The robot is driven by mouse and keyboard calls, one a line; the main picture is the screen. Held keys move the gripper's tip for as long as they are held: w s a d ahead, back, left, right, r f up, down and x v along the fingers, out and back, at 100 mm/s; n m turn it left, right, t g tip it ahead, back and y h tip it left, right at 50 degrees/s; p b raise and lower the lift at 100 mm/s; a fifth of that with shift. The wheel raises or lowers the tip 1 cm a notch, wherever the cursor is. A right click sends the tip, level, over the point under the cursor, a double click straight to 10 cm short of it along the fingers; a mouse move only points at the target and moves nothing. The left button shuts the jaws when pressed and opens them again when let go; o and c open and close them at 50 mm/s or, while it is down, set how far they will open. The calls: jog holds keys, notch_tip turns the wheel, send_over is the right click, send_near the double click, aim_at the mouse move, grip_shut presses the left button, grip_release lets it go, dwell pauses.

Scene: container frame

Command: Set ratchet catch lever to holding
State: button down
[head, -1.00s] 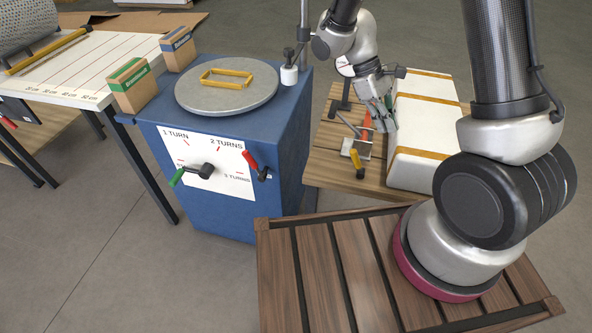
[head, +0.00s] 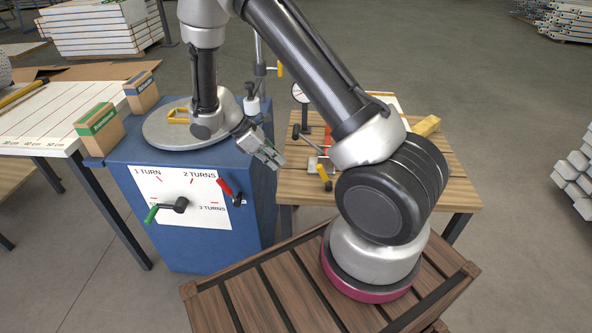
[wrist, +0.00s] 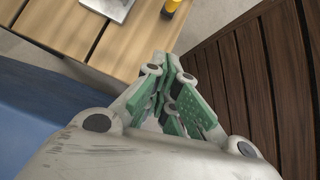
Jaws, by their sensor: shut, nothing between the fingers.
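The blue cabinet (head: 190,245) carries a white dial plate marked in turns. At the plate's right edge is a lever with a red handle (head: 225,187), tilted up and left from its black end; I take it for the ratchet catch lever, though no label shows. A crank with a green grip (head: 151,214) and black hub sits on the plate, its grip pointing down-left. My gripper (head: 272,158) is shut and empty, above and right of the red lever, apart from it. In the wrist view my green-padded fingers (wrist: 183,88) are together; the lever is not visible there.
A grey turntable disc (head: 160,132) with a yellow frame tops the cabinet. A wooden table (head: 300,185) on the right holds a yellow-handled tool (head: 324,176) and a gauge (head: 300,93).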

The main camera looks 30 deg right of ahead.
aim_at(324, 176)
jog(key=x, duration=0.9)
jog(key=shift+s+d+f, duration=0.15)
jog(key=shift+d+f, duration=0.1)
jog(key=shift+d, duration=0.05)
jog(key=shift+s+d+r, duration=0.2)
jog(key=shift+d+r, duration=0.05)
jog(key=shift+d, duration=0.25)
jog(key=shift+s+d+r, duration=0.2)
jog(key=shift+d+r, duration=0.05)
jog(key=shift+d, duration=0.25)
jog(key=shift+s+d+r, duration=0.25)
jog(key=shift+d+r, duration=0.05)
jog(key=shift+d, duration=0.35)
jog(key=shift+w+d, duration=0.1)
